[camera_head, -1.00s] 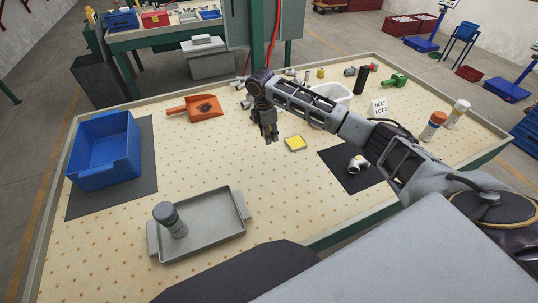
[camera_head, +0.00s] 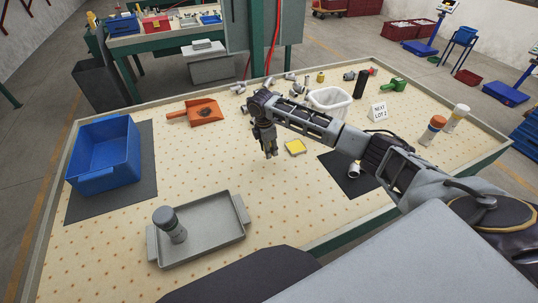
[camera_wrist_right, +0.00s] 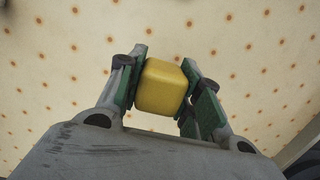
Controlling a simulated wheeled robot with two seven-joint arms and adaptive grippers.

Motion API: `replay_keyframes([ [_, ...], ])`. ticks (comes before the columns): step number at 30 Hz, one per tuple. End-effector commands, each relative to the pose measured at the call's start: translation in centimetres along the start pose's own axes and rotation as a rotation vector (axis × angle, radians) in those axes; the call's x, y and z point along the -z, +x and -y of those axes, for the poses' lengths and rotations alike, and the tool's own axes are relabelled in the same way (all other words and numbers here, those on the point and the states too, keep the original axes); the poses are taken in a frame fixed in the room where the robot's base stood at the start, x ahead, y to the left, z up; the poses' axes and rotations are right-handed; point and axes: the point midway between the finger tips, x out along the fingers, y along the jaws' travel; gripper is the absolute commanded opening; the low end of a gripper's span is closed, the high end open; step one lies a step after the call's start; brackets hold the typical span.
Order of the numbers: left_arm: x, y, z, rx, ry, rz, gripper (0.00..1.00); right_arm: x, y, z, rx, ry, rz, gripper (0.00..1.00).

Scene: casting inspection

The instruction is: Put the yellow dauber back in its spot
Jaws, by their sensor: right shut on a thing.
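My right gripper (camera_head: 270,153) points down over the middle of the pegboard-patterned table. In the right wrist view its green-padded fingers are shut on a yellow rounded block (camera_wrist_right: 162,87), which I take to be the yellow dauber. In the head view the held piece is hidden by the fingers. A flat yellow square with a pale rim (camera_head: 295,147) lies on the table just right of the gripper. I cannot tell whether it is the dauber's spot. My left gripper is not in view.
A grey tray (camera_head: 215,250) with a grey cylinder (camera_head: 170,225) is at front left. A blue bin (camera_head: 105,178), orange scoop (camera_head: 204,112), white basket (camera_head: 330,97), "NEXT LOT 2" sign (camera_head: 378,111) and orange-topped bottle (camera_head: 433,128) stand around. A dark mat (camera_head: 345,183) holds a fitting (camera_head: 355,170).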

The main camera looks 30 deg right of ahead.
Motion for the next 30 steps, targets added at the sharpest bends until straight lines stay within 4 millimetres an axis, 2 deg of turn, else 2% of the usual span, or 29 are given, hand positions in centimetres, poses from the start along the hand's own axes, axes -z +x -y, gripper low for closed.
replay_keyframes([
  [3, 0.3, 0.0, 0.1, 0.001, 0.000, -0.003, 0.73, 0.2, 1.6, 0.1, 0.003, 0.000, 0.001, 0.12],
  [12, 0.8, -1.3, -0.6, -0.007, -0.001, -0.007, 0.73, 0.4, 3.2, 0.0, 0.000, -0.001, 0.000, 0.12],
  [19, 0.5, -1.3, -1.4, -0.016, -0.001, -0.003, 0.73, 0.5, 3.5, 0.0, 0.000, -0.001, 0.000, 0.12],
  [30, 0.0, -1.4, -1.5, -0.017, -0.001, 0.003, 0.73, 0.5, 3.9, 0.0, 0.000, 0.000, 0.000, 0.12],
])
